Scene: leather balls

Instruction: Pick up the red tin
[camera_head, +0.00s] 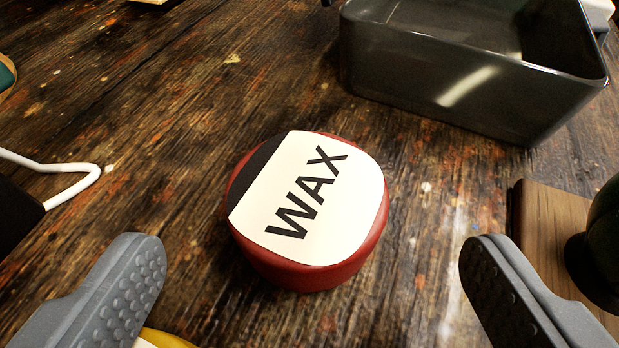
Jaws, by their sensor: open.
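The red tin (308,211) is round and low, with a white label reading "WAX" and a black band on its lid. It sits on the wooden table in the middle of the view. My gripper (310,275) is open, with one grey textured finger at the lower left and the other at the lower right. The tin lies ahead of the fingertips, roughly centred across the gap, and neither finger touches it.
A dark grey open bin (440,75) stands at the upper right. A wooden block (545,225) and a dark green object (603,240) are close by the right finger. A white bent wire (75,170) is at left. A yellow-edged object (165,339) shows at the bottom.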

